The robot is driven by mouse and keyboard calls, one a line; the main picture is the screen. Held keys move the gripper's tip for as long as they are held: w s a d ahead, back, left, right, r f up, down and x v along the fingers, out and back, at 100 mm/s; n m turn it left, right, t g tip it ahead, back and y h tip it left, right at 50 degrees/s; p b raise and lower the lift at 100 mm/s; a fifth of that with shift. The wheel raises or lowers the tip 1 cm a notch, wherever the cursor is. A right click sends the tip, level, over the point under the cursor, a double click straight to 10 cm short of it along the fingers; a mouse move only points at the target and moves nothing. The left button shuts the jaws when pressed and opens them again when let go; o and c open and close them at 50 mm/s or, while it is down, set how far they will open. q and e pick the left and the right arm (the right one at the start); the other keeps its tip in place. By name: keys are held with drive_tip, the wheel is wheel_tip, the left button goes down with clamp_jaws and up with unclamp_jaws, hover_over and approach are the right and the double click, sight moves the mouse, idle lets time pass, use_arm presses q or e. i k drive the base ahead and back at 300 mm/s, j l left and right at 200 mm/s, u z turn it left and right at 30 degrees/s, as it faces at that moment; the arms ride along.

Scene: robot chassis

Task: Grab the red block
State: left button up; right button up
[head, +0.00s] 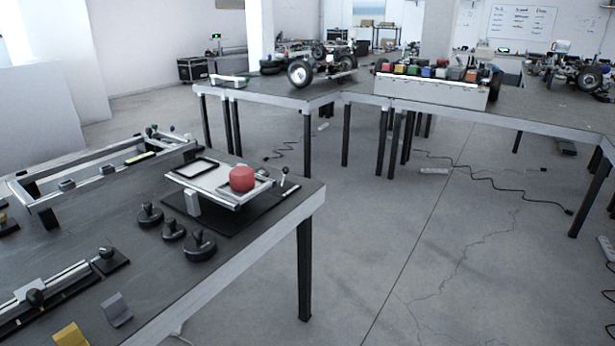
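Neither of my grippers shows in the head view.
The near table (130,235) also carries several black knobs (173,229), a metal frame (100,168), a rail (45,287) and a yellow block (71,335). Open floor (400,250) lies to its right, with cables (500,178) on it. Wheeled chassis (300,73) stand on the back tables.

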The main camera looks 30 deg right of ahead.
sight(241, 178)
drive_tip(key=z, duration=0.45)
drive_tip(key=i+l+u, duration=0.1)
drive_tip(key=u, duration=0.35)
drive_tip(key=l+u, duration=0.15)
drive_tip(key=u, duration=0.3)
drive_tip(key=i+l+u, duration=0.1)
drive_tip(key=u, duration=0.35)
drive_tip(key=l+u, duration=0.45)
drive_tip(key=l, duration=0.55)
